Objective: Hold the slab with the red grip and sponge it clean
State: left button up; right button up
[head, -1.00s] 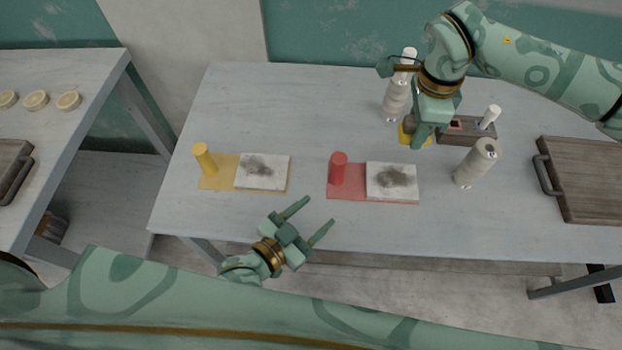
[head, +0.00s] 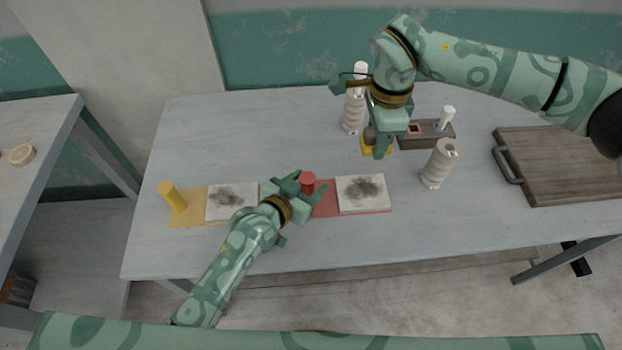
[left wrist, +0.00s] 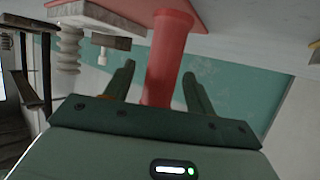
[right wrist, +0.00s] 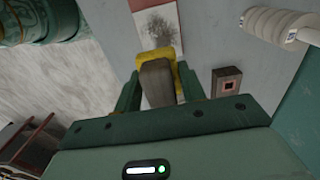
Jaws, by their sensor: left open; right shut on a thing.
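The red grip (head: 308,181) is an upright cylinder on a red mat (head: 326,206). Beside it on the mat lies a pale slab (head: 361,203) with a dark smudge. My left gripper (head: 309,187) is open, its fingers on either side of the red grip; in the left wrist view the grip (left wrist: 169,60) stands between the open fingers (left wrist: 158,72). My right gripper (head: 379,146) is shut on the brownish handle (right wrist: 157,86) of the yellow sponge (right wrist: 153,57), behind the slab. Whether the sponge touches the table I cannot tell.
A yellow grip (head: 172,197) and another smudged slab (head: 222,211) are on a yellow mat at left. Ribbed pale bottles (head: 437,165) (head: 353,112) and a small dark box (head: 425,137) stand near my right gripper. A wooden board (head: 560,170) lies at right.

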pick_arm(q)
jog(key=shift+x, duration=1.2)
grip_shut()
